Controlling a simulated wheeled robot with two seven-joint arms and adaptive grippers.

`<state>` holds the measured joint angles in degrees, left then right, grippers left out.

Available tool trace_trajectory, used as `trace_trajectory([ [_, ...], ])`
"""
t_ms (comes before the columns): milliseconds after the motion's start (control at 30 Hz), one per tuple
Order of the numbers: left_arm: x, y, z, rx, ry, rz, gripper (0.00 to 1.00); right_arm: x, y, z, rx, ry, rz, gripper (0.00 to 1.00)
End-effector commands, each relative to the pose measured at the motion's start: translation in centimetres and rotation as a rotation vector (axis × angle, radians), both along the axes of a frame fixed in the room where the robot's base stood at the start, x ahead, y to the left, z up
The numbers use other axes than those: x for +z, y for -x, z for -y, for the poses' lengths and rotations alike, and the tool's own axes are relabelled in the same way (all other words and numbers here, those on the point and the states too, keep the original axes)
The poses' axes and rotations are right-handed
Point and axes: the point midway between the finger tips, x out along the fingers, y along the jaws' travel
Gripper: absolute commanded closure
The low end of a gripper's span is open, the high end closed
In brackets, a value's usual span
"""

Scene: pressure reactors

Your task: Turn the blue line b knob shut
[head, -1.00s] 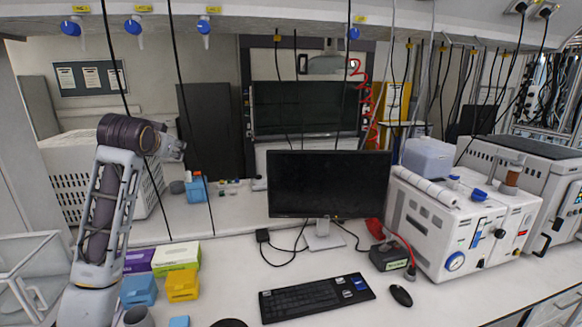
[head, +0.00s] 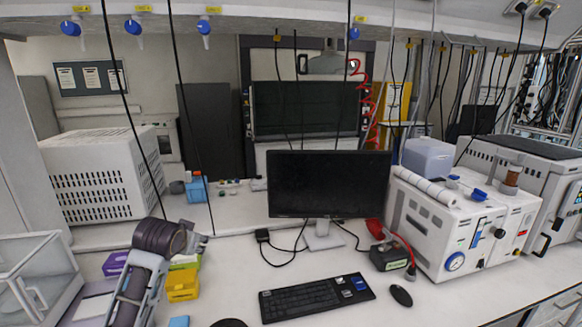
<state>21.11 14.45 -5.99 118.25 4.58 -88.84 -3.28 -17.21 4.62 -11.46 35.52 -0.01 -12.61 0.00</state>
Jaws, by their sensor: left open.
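Several blue knobs hang under the overhead shelf, each by a small yellow label: one at far left (head: 70,27), one right of it (head: 133,25), a third (head: 204,26), and one above the monitor (head: 354,33). The label writing is too small to read, so I cannot tell which is line b. My left gripper (head: 198,240) is low at the left, over the bench by the small boxes, far below the knobs. It is open and appears empty; its fingers are small and partly hidden by the wrist. My right gripper is out of view.
Black cables hang past the knobs (head: 180,90). A monitor (head: 328,185) and keyboard (head: 316,298) occupy the middle of the bench. A white reactor unit (head: 430,225) stands at right. A yellow box (head: 182,284) is near my left arm; a white vented cabinet (head: 95,180) stands behind.

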Motion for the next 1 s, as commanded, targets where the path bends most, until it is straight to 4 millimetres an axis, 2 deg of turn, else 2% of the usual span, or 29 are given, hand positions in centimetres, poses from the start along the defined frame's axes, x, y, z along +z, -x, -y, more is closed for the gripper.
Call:
trace_trajectory([
  [100,-2.8,1.7,0.7,-0.005,0.009,-0.041,0.54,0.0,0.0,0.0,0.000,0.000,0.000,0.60],
  [400,-8.9,6.3,2.0,-0.013,0.030,-0.135,0.54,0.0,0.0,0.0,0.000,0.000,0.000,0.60],
  [700,-14.0,11.6,3.3,-0.016,0.055,-0.229,0.54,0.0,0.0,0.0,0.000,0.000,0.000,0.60],
  [1000,-18.2,17.3,4.3,-0.012,0.081,-0.323,0.54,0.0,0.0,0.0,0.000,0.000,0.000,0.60],
])
